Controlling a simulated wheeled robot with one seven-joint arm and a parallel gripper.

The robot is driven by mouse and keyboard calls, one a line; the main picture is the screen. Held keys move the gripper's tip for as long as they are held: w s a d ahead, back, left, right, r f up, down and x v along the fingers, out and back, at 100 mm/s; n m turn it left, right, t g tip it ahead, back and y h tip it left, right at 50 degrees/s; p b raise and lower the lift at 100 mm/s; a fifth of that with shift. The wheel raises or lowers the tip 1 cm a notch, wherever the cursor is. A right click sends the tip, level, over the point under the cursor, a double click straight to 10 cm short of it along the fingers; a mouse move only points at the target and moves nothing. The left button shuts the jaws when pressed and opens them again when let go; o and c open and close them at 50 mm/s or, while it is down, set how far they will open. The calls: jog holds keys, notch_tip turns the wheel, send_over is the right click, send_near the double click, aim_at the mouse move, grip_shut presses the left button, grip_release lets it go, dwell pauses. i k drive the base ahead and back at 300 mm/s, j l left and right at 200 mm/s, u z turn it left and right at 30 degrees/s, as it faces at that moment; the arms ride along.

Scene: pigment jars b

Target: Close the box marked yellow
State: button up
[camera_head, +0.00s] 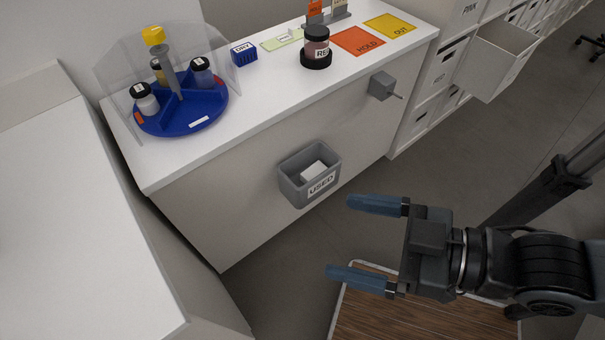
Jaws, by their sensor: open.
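A pale box (490,70) is pulled out of the white shelf unit at the upper right, and its open top shows an empty-looking inside. Its front faces partly away, so I cannot read a label on it. No label reading yellow is legible. My gripper (340,236) is open and empty, its two blue fingers pointing left. It is in the lower right, well in front of the counter and far from the pulled-out box.
The white counter (270,95) holds a blue carousel (190,118) with jars, a dark jar on a black stand, and orange and yellow mats. A grey bin (297,190) marked USED and a grey bracket (381,86) stick out from its front. Grey floor lies between.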

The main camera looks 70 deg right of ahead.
aim_at(500, 49)
jog(key=z, duration=1.95)
jog(key=l+z, duration=0.6)
jog(key=z, duration=0.15)
jog(key=l+z, duration=0.35)
jog(key=i+l, duration=0.1)
jog(key=i, duration=0.3)
jog(key=i+l+u, duration=0.15)
jog(key=i, duration=0.25)
jog(key=i+l, duration=0.1)
jog(key=i, duration=0.35)
